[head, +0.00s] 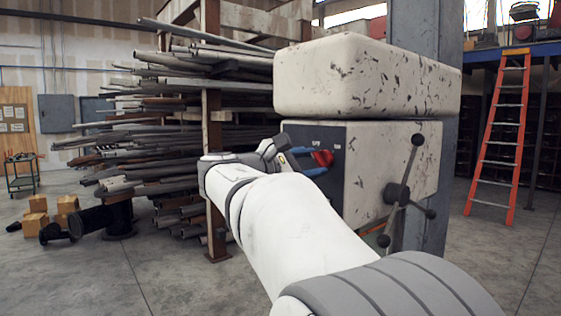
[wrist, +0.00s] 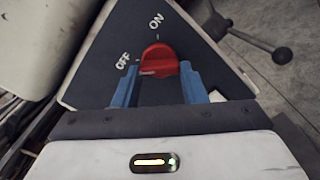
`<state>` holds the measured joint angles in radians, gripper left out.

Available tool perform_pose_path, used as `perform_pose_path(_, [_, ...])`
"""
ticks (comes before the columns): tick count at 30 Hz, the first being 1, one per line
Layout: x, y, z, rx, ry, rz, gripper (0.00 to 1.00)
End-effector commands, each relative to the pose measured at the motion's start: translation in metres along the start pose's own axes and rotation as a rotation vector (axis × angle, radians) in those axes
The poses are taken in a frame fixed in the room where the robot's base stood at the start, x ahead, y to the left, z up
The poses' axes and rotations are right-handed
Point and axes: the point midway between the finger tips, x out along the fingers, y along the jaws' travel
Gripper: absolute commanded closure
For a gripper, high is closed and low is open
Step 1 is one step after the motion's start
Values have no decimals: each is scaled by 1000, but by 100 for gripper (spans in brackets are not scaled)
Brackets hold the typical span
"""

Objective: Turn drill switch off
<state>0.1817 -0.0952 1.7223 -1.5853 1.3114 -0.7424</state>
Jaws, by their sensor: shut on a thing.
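The red switch knob (wrist: 158,60) sits on the dark panel (wrist: 100,78) of the drill head, with white ON above it and OFF to its left. It also shows in the head view (head: 323,158). My gripper (wrist: 158,68) has its blue fingers on either side of the knob and is shut on it. In the head view my gripper (head: 306,161) reaches the panel from the left. The knob's ridge lies roughly level in the wrist view and seems turned toward OFF, but its exact pointer is hard to read.
The drill's white housing (head: 370,75) overhangs the panel. A spoked feed handle (head: 397,192) sticks out at the right of the panel. A pipe rack (head: 190,120) stands behind my arm. Cardboard boxes (head: 40,204) and a black flanged pipe (head: 88,218) are at floor left.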

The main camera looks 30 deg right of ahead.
Motion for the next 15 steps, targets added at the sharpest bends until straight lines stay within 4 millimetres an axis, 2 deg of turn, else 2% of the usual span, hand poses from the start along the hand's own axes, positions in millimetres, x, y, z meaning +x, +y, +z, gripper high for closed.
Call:
perform_pose_path(8, [0, 2, 3, 1, -4, 4, 85])
perform_pose_path(9, [0, 2, 3, 1, -4, 4, 60])
perform_pose_path(15, [0, 1, 1, 1, -2, 3, 44])
